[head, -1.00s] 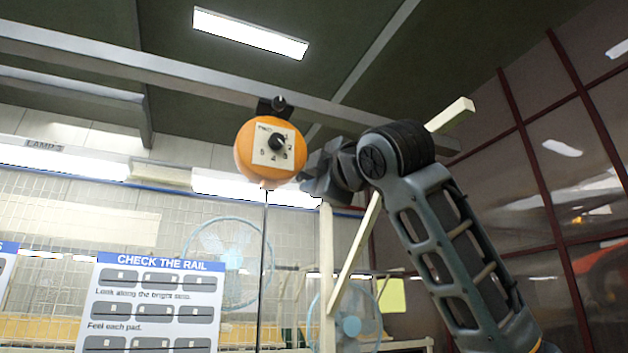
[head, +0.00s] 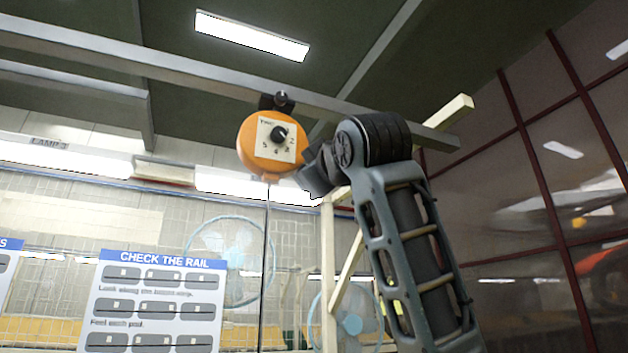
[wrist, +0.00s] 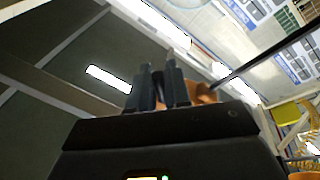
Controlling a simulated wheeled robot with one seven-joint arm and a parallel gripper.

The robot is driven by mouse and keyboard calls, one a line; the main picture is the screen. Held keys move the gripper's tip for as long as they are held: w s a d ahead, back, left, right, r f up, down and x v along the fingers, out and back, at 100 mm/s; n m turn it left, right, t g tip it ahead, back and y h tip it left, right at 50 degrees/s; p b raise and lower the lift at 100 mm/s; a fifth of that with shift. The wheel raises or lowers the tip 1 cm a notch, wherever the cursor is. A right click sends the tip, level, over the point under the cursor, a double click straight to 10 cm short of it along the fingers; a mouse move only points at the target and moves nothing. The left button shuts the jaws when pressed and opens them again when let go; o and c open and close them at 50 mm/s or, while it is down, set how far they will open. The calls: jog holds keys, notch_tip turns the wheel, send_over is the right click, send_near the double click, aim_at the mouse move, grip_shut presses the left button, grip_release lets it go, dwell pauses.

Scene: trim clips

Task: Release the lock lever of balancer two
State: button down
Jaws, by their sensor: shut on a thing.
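Balancer two (head: 250,150) is the round orange housing hung under the grey rail in the head view. Its pale dial plate, marked TWO at the top, has a black knob (head: 278,133) in the middle. My gripper (head: 308,180) is at the housing's lower right side, its tips partly hidden by my wrist. In the wrist view my gripper (wrist: 172,82) has its fingers close together on a narrow dark piece (wrist: 158,86), which looks like the lock lever. Part of the orange housing (wrist: 205,93) shows just right of and behind the fingers.
The grey rail (head: 180,78) runs across above the balancer. A thin cable (head: 267,230) hangs below the housing. A cream wooden post (head: 327,270) and brace stand beneath my wrist. A sign (head: 155,257) is at the lower left.

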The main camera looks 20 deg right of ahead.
jog(key=m, duration=0.2)
jog(key=m+h, duration=0.1)
jog(key=a+m, duration=0.1)
jog(key=m, duration=0.1)
jog(key=shift+f+m+g, duration=0.3)
jog(key=shift+a+m+g+h, duration=0.15)
jog(key=shift+m+h, duration=0.2)
jog(key=shift+m, duration=0.5)
jog(key=shift+a+m+g+h, duration=0.15)
jog(key=shift+m+h, duration=0.2)
jog(key=shift+m, duration=0.5)
jog(key=shift+d, duration=0.1)
jog(key=c, duration=1.2)
grip_release()
jog(key=b+v, duration=0.2)
jog(key=v, duration=0.5)
jog(key=shift+s+f, duration=0.1)
jog(key=shift+s, duration=0.3)
